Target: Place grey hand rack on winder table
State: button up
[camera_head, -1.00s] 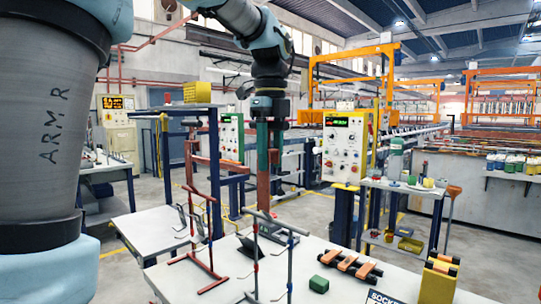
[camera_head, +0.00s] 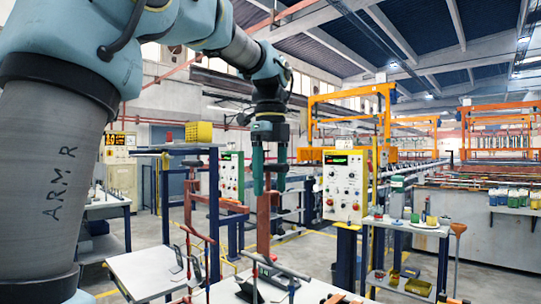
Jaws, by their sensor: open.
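A rack with a grey top bar (camera_head: 274,266) and thin uprights stands on the near white table (camera_head: 325,290) at the bottom of the head view; it looks like the grey hand rack. Its lower part is cut off by the frame edge. My gripper (camera_head: 269,190) points down above it in the picture, with its two green fingers apart and nothing between them. The gripper appears clear of the rack, but I cannot judge the depth. I cannot tell which table is the winder table.
A red rack (camera_head: 188,212) rises left of the gripper, by another white table (camera_head: 143,268). A yellow control panel (camera_head: 343,186) and a cart (camera_head: 408,226) with bottles and trays stand to the right. Dark blue frames stand behind. Grey floor shows between the tables.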

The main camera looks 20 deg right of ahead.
notch_tip(320, 180, up, 9)
jog(key=shift+f, duration=0.2)
jog(key=shift+s, duration=0.1)
dwell(0.5)
